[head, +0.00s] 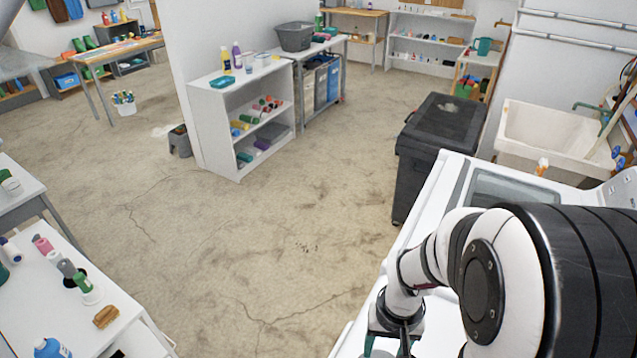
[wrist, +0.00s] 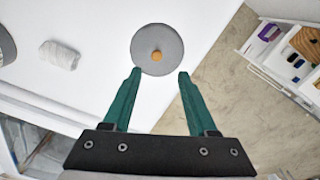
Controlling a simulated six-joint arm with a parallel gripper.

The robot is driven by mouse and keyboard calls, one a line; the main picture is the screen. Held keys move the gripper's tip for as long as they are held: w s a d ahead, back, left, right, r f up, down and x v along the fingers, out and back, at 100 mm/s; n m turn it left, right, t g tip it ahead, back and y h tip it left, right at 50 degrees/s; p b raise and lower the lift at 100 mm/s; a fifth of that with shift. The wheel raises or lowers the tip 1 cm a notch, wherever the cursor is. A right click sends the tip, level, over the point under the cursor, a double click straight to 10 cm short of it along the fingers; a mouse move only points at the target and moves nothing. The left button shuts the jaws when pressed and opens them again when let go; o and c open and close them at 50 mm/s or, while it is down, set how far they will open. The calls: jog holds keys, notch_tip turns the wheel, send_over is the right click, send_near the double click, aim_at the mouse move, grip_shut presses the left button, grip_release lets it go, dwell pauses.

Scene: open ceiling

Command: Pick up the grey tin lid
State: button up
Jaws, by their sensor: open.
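The grey tin lid (wrist: 148,40) is a round grey disc with a small orange-brown knob at its centre. It lies on a white surface (wrist: 95,20) near its edge in the wrist view. My gripper (wrist: 156,74) is open and empty, with its two green fingers pointing toward the lid. The fingertips appear at the lid's near side, one to each side; I cannot tell how high they are above it. In the head view my gripper (head: 392,335) is at the bottom, over the white machine top, and my arm covers much of that area.
A crumpled whitish item (wrist: 60,55) lies left of the lid, and part of a grey round thing (wrist: 5,45) shows at the left edge. The white surface ends right of the lid, with floor beyond. A black bin (head: 440,135) and a sink (head: 555,135) stand behind the machine.

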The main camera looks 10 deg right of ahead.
jog(key=f, duration=0.9)
jog(key=shift+d, duration=0.3)
jog(key=shift+r, duration=0.1)
grip_shut()
